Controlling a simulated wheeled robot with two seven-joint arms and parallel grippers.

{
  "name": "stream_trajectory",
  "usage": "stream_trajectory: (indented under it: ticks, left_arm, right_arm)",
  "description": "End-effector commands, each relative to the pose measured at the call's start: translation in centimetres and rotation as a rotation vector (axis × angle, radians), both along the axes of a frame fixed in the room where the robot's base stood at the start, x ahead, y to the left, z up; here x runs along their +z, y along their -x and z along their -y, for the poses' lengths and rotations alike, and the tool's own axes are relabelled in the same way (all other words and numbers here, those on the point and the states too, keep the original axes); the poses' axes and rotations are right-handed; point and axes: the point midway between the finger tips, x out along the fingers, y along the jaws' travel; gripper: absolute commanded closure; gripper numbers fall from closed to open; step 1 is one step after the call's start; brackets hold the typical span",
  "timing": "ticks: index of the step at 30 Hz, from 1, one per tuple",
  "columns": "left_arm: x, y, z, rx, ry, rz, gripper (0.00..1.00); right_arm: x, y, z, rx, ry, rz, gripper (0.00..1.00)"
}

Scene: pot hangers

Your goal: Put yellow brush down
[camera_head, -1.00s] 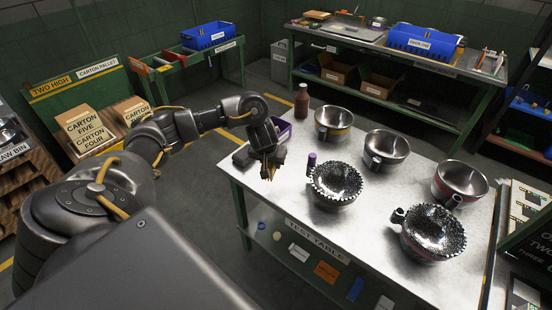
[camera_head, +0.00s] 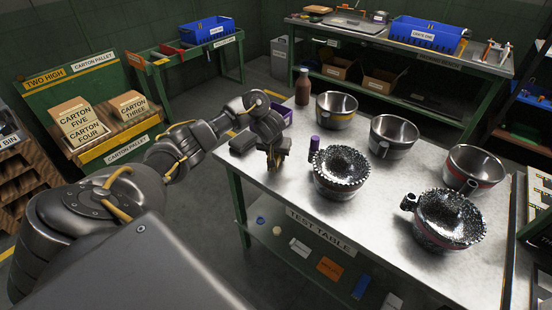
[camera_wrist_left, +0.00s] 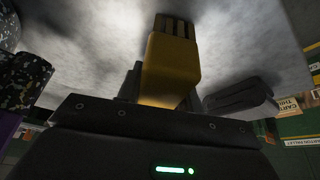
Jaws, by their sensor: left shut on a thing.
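My left gripper (camera_head: 275,158) is over the left end of the steel test table (camera_head: 290,195), to the left of the nearest textured pot. In the left wrist view the yellow brush (camera_wrist_left: 172,72) stands out from between the jaws, with its slotted end against the grey tabletop (camera_wrist_left: 100,45). The left gripper is shut on it. In the head view the brush is mostly hidden by the dark fingers. I cannot tell whether its end touches the table. My right gripper is not in view.
Two textured pots (camera_head: 338,172) (camera_head: 443,220) and several smooth pots (camera_head: 393,137) stand on the table. Bare tabletop lies in front of the gripper.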

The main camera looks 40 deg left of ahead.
Motion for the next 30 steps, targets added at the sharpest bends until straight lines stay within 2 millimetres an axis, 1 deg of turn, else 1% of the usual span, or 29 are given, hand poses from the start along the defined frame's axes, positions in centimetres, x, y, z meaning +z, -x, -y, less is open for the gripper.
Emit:
stream_trajectory:
  ticks: [6, 11, 12, 16, 26, 27, 30]
  left_arm:
    - [0.2, 0.0, 0.0, 0.001, 0.000, 0.002, 0.93]
    - [-0.3, 0.0, 0.0, 0.001, 0.000, 0.000, 0.93]
    - [-0.2, 0.0, 0.0, 0.000, 0.000, 0.001, 0.59]
    - [-0.2, 0.0, 0.0, 0.000, 0.000, 0.001, 0.42]
    - [0.1, -0.1, 0.0, 0.000, 0.000, 0.002, 0.42]
    - [0.5, 0.0, 0.0, 0.000, 0.000, 0.003, 0.42]
    - [2.1, 0.4, 0.2, -0.002, 0.000, 0.004, 0.42]
  right_arm:
    - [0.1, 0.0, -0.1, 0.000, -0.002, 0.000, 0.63]
    - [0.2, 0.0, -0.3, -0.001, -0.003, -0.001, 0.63]
    - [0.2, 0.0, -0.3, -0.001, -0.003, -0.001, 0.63]
    - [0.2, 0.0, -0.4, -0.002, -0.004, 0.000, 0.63]
    - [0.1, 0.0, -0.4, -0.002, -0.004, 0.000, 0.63]
    - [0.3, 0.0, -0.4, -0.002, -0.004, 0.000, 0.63]
    - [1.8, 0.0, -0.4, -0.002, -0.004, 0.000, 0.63]
